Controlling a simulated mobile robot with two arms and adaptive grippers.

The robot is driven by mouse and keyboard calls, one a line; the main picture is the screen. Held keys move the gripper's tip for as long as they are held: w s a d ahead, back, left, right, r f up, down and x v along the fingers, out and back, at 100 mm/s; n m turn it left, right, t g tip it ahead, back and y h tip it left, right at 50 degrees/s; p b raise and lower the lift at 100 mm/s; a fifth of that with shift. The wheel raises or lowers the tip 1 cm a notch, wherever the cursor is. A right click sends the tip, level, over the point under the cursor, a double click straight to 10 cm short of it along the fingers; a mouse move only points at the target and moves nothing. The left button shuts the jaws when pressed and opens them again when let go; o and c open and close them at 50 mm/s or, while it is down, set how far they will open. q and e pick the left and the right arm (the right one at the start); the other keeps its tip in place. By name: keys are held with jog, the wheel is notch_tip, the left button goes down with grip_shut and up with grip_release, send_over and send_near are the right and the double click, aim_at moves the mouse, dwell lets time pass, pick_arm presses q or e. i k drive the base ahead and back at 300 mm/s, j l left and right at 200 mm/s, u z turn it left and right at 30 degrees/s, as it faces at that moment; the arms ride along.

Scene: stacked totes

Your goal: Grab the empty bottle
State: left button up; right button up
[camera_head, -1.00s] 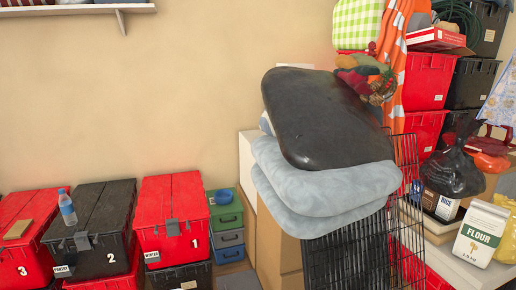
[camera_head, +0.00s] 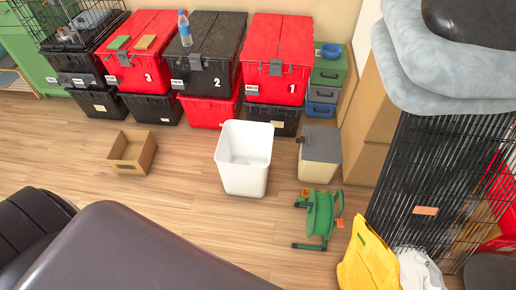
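A clear plastic bottle (camera_head: 185,28) with a blue label and a light cap stands upright on the lid of the black tote marked 2 (camera_head: 208,50), near its left edge. Whether it is empty cannot be told at this size. Neither of my grippers is in view.
Red totes marked 3 (camera_head: 138,50) and 1 (camera_head: 277,58) flank the black tote, with more totes beneath. A white bin (camera_head: 244,158), a cardboard box (camera_head: 132,152) and a green hose reel (camera_head: 320,215) stand on the floor. A black wire cage (camera_head: 430,180) stands right. Wood floor (camera_head: 180,190) lies open between.

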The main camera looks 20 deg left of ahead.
aim_at(183, 23)
jog(key=u, duration=1.35)
jog(key=i+j+z, duration=0.15)
jog(key=z, duration=0.3)
jog(key=i+j+z, duration=0.2)
jog(key=z, duration=0.25)
jog(key=i+j+z, duration=0.1)
jog(key=j+z, duration=0.35)
jog(key=l, duration=0.1)
